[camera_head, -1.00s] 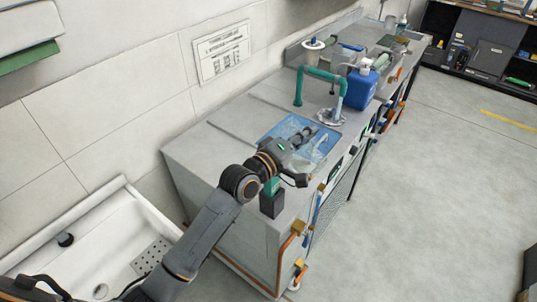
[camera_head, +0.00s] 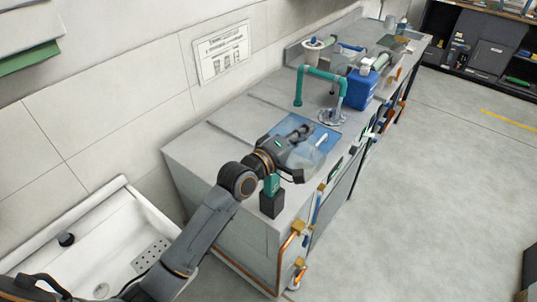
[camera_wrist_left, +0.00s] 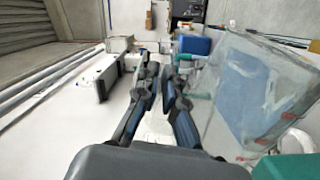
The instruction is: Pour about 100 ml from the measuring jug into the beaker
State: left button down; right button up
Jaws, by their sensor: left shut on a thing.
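My left gripper (camera_head: 297,138) is over the near end of the bench, its fingers shut on part of the clear measuring jug (camera_head: 306,158). The jug appears tilted beside the fingers, above a blue mat (camera_head: 326,139). In the left wrist view the fingers (camera_wrist_left: 160,85) are close together, and the clear jug wall (camera_wrist_left: 228,110) with small red marks fills the right side. The grasped part is hard to make out, and I cannot tell the liquid level. I cannot pick out the beaker clearly; the gripper and jug may hide it. My right gripper is not in view.
A black block with a green top (camera_head: 271,197) stands at the bench's near edge, close under my wrist. A green tap pipe (camera_head: 322,76) and a blue canister (camera_head: 361,88) stand beyond the mat. A white sink (camera_head: 110,245) is at left. The floor at right is clear.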

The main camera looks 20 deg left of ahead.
aim_at(314, 142)
pick_arm(q)
jog(key=shift+a+r, duration=0.1)
jog(key=shift+r, duration=0.05)
jog(key=d, duration=0.1)
jog(key=s+d+f+m, duration=0.1)
jog(key=d+b, duration=0.1)
jog(key=shift+s+f, duration=0.3)
notch_tip(314, 142, up, 2)
jog(key=shift+d+r+m+p, duration=0.15)
jog(key=shift+m+p, duration=0.35)
jog(key=shift+p, duration=0.65)
jog(key=shift+d+f, duration=0.15)
jog(key=shift+f, duration=0.15)
jog(key=shift+s+d+r+m+p, duration=0.15)
jog(key=shift+r+m+p, duration=0.05)
jog(key=shift+r+p, duration=0.15)
jog(key=shift+s+d+r+m+p, duration=0.1)
jog(key=shift+r+m+p, duration=0.1)
jog(key=shift+r+p, duration=0.15)
jog(key=shift+s+d+f+m, duration=0.3)
jog(key=shift+d+f+m, duration=0.25)
jog(key=shift+m, duration=0.35)
jog(key=shift+d, duration=0.15)
